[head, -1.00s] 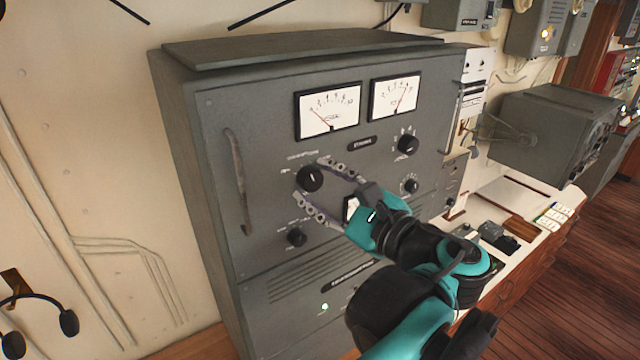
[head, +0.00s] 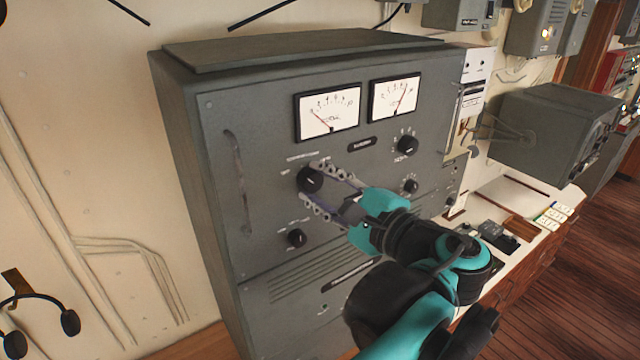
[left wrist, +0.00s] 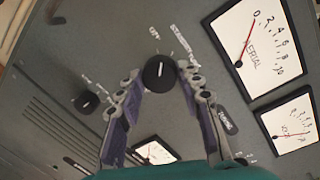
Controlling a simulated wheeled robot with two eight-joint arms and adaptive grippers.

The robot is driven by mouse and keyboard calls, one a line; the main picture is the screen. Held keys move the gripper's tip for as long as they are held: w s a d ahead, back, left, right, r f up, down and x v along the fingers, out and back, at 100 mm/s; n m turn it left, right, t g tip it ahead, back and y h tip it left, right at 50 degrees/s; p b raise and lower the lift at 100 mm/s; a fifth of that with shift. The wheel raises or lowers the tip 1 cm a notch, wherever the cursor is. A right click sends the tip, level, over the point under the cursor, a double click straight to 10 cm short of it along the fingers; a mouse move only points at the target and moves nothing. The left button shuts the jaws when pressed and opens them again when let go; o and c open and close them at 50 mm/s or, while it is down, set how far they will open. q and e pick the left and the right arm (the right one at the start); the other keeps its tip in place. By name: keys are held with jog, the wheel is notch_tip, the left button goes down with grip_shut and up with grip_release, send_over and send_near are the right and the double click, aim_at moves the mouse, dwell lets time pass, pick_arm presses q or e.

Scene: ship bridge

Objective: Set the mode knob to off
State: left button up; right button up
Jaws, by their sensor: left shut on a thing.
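The mode knob (head: 310,179) is a round black knob on the upper left of the grey cabinet's front, below the left meter. In the left wrist view the knob (left wrist: 158,72) has a short pale mark pointing roughly up, toward the OFF label; STANDBY is printed to the right of that. My left gripper (head: 312,183) is shut on the knob, one finger above right and one below in the head view. In the left wrist view its fingertips (left wrist: 159,74) sit on either side of the knob. My right gripper is not in view.
Two meters (head: 328,111) sit above the knob. A smaller knob (head: 297,238) is below it, and other knobs (head: 408,145) are to the right. A vertical handle (head: 238,182) stands left. A small indicator lamp (head: 323,307) low on the cabinet looks dark.

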pick_arm(q)
jog(key=shift+n+h, duration=0.3)
jog(key=shift+n, duration=1.2)
jog(key=o, duration=1.2)
jog(key=shift+c, duration=0.2)
jog(key=shift+s, duration=0.1)
jog(key=v, duration=1.2)
